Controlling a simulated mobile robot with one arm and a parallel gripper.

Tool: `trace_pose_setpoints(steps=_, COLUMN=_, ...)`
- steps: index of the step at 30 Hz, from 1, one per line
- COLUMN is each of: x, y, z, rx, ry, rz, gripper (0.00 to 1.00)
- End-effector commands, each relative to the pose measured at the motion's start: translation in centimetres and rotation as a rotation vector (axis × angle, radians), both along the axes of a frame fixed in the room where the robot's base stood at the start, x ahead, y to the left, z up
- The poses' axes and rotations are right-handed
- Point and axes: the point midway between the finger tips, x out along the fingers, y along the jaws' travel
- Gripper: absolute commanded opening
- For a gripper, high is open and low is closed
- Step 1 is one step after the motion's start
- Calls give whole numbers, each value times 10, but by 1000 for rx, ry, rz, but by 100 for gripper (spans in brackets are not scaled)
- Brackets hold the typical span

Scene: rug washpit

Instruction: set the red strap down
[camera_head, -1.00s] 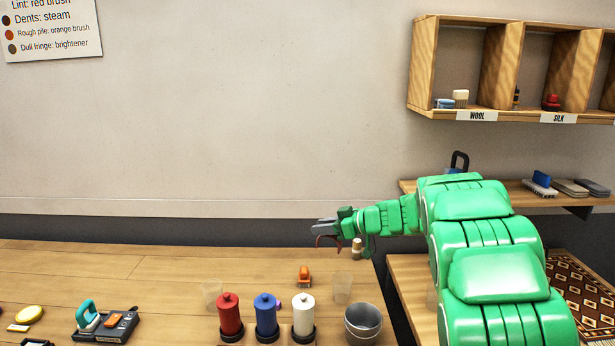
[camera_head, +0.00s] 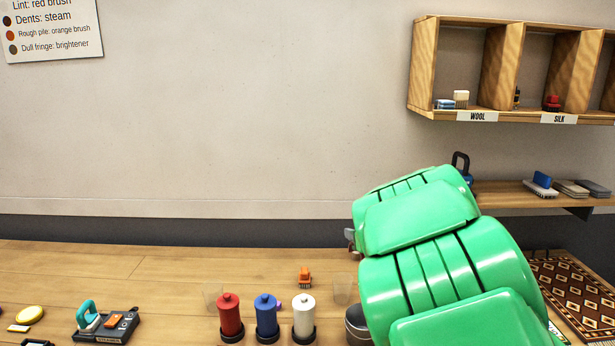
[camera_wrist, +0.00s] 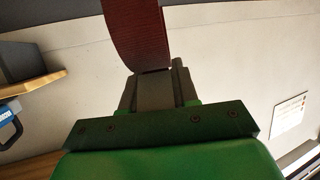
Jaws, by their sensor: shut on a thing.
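The red strap (camera_wrist: 137,30) shows in the wrist view as a dark red band that rises from the jaws to the top edge of the picture. My gripper (camera_wrist: 160,80) is shut on its end and holds it up, with the pale wall behind. The strap's far end is out of that view. In the head view my green arm hides the strap and nearly all of my gripper; only a small grey and red bit shows at the arm's left edge.
A wooden table (camera_head: 150,270) has bare room at its back left. Red (camera_head: 230,315), blue (camera_head: 266,317) and white (camera_head: 303,315) bottles stand near its front, with an orange brush (camera_head: 304,277) behind. A grey bucket (camera_head: 354,325) is partly hidden by my arm. A wall shelf (camera_head: 520,190) is at right.

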Motion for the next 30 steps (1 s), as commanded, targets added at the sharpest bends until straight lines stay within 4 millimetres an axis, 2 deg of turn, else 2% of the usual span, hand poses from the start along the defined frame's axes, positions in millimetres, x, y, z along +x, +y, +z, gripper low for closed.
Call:
trace_pose_setpoints(steps=6, x=-8, y=-16, z=0, rx=1, ry=-1, rz=-58, gripper=0)
trace_pose_setpoints(steps=11, x=-4, y=-10, z=-1, rx=3, ry=0, rz=-45, gripper=0)
trace_pose_setpoints(steps=17, x=16, y=22, z=-8, rx=11, ry=6, rz=41, gripper=0)
trace_pose_setpoints(steps=30, x=62, y=121, z=-29, rx=33, ry=19, rz=297, gripper=0)
